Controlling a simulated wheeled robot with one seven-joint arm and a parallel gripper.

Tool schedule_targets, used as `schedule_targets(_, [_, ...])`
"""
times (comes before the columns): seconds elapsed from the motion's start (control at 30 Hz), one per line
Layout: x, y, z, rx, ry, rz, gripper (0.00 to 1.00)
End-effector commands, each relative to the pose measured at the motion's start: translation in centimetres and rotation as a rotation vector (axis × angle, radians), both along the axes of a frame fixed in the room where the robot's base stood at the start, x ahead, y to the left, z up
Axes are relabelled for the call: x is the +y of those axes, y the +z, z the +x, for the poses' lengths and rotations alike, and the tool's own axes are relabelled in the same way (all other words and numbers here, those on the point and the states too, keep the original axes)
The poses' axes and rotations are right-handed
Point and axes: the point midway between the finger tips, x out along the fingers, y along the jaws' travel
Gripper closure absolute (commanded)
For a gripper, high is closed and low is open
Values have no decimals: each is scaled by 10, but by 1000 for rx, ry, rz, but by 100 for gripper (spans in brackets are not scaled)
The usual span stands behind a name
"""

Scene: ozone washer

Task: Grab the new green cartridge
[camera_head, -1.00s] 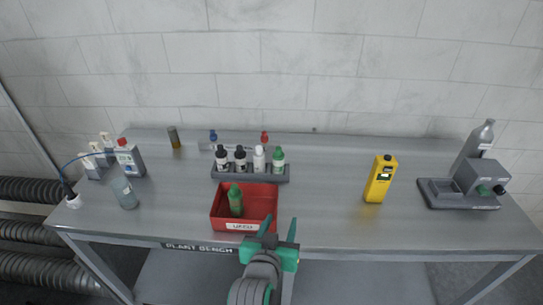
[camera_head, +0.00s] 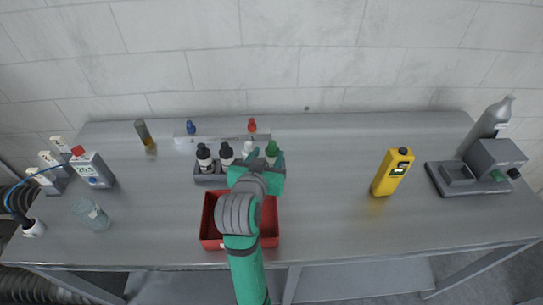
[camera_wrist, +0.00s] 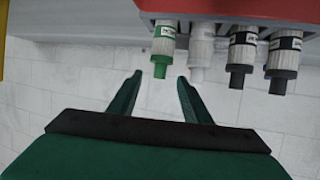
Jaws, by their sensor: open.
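The green-capped cartridge (camera_head: 272,150) stands upright in the grey rack, at its right end. In the wrist view this cartridge (camera_wrist: 163,45), with its green tip and label, sits just past the gap between my fingers. My gripper (camera_wrist: 160,78) is open and empty, its two green fingers either side of the line to the cartridge. In the head view my gripper (camera_head: 264,159) is at the rack's right end, hiding part of it. Another green bottle was in the red bin earlier; my arm now hides that spot.
A white bottle (camera_wrist: 201,48) stands close beside the cartridge, with two dark-capped bottles (camera_head: 205,157) further left. The red bin (camera_head: 208,222) lies under my arm. A grey device (camera_head: 494,160) is far right.

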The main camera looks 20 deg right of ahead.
Motion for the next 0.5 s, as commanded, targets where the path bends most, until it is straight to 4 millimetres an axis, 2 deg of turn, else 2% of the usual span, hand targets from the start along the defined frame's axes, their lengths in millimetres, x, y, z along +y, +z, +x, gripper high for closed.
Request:
schedule_targets(0.1, [-7, -6, 12, 1, -1, 0, 56])
schedule_targets(0.33, [-14, -11, 23, 1, 0, 0, 56])
schedule_targets(0.5, [-30, -21, 42, 1, -8, 1, 56])
